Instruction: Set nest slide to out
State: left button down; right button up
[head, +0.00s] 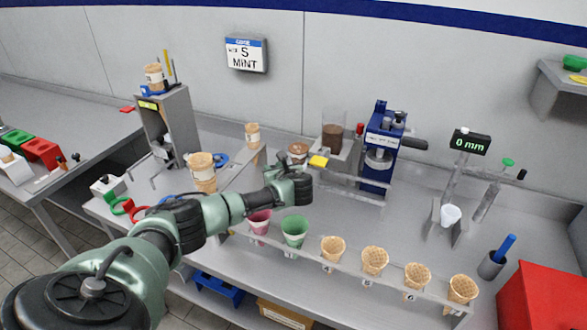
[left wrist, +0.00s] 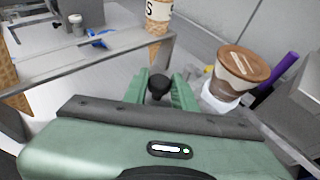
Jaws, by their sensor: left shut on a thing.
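My left gripper (head: 303,183) reaches in from the left over the bench. In the left wrist view its two green fingers (left wrist: 160,92) are shut on a small black knob (left wrist: 158,82), which seems to be the nest slide's handle. The slide body is mostly hidden by the gripper, so I cannot tell its position. Just beyond stands a cup with a brown top (head: 298,150); in the left wrist view this brown-topped cup (left wrist: 242,68) sits in a white holder to the right of the fingers. My right gripper is not in view.
A rack rail (head: 350,273) holding a pink cone, a green cone and several waffle cones runs in front of the gripper. A blue press (head: 380,150) stands behind right, a grey dispenser (head: 168,125) at left. A red box (head: 545,295) fills the right front corner.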

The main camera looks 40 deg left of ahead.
pick_arm(q)
jog(key=shift+s+a+r, duration=0.1)
jog(key=shift+s+a, duration=0.15)
jog(key=shift+a, duration=0.8)
jog(key=shift+s+a, duration=0.25)
jog(key=shift+a, duration=0.8)
jog(key=c, duration=1.3)
grip_release()
jog(key=shift+o, duration=0.7)
jog(key=shift+a, duration=0.15)
jog(key=v, duration=0.7)
jog(key=shift+s+d, duration=0.2)
jog(key=shift+d, duration=0.1)
jog(key=shift+r, duration=0.15)
